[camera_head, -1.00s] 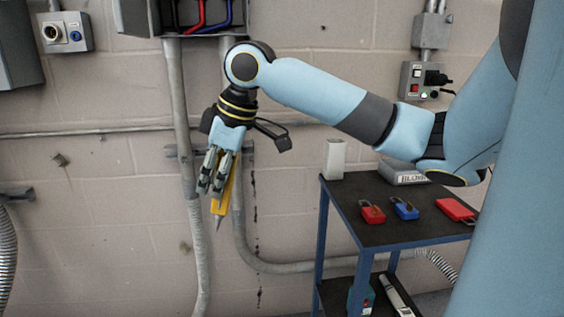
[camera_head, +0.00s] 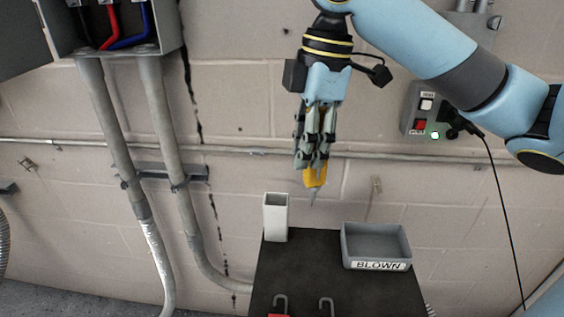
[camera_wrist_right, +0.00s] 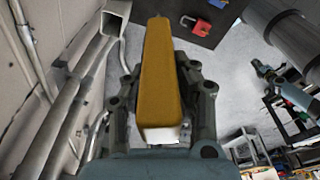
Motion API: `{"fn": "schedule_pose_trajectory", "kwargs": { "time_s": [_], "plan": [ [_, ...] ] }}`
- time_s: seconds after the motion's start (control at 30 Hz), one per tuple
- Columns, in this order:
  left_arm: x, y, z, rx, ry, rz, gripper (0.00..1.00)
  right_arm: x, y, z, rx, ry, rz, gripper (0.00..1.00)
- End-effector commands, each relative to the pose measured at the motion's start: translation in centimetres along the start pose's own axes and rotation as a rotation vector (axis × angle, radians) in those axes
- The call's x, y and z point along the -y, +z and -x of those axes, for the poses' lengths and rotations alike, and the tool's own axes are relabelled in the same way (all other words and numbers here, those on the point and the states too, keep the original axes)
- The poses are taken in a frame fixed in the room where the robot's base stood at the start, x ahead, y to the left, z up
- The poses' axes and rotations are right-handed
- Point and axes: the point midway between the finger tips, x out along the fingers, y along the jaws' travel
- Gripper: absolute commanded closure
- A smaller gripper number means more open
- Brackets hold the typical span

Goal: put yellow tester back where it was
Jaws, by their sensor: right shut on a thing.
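The yellow tester (camera_head: 315,177) hangs tip down from my right gripper (camera_head: 316,160), which is shut on it. Its thin grey tip points at the cart top and is above it in the head view. In the right wrist view the tester (camera_wrist_right: 161,75) runs lengthwise between the fingers (camera_wrist_right: 160,105). A white open-topped square holder (camera_head: 275,218) stands upright at the back left of the dark cart top (camera_head: 305,268). The tester appears up and to the right of the holder, apart from it. My left gripper is not in view.
A grey bin labelled BLOWN (camera_head: 376,243) stands right of the holder. Padlocks (camera_head: 279,309) lie at the cart's front. A wall box with a green light (camera_head: 424,112) and a hanging cable are at the right. An open electrical box (camera_head: 112,25) and conduits are at the left.

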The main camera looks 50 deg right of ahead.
Motion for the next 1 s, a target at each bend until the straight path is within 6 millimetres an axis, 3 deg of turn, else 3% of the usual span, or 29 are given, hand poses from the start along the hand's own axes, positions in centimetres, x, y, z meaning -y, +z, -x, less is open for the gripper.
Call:
{"fn": "schedule_pose_trajectory", "kwargs": {
  "time_s": [0.3, 0.43, 0.57, 0.83, 1.0],
  "plan": [
    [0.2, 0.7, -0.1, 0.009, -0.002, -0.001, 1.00, -6.9, -2.2, -5.0, -0.006, -0.006, -0.007, 1.00],
    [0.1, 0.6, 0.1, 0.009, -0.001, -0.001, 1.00, -8.9, -2.6, -6.3, -0.003, -0.004, -0.004, 1.00],
    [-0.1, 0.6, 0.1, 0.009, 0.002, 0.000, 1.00, -9.7, -2.8, -7.0, -0.001, -0.004, -0.002, 1.00],
    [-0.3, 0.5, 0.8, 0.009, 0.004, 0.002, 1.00, -9.7, -2.2, -10.5, 0.001, -0.005, -0.002, 1.00],
    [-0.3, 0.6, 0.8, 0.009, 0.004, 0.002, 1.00, -9.7, -2.1, -10.9, 0.000, -0.001, -0.002, 1.00]
  ]
}}
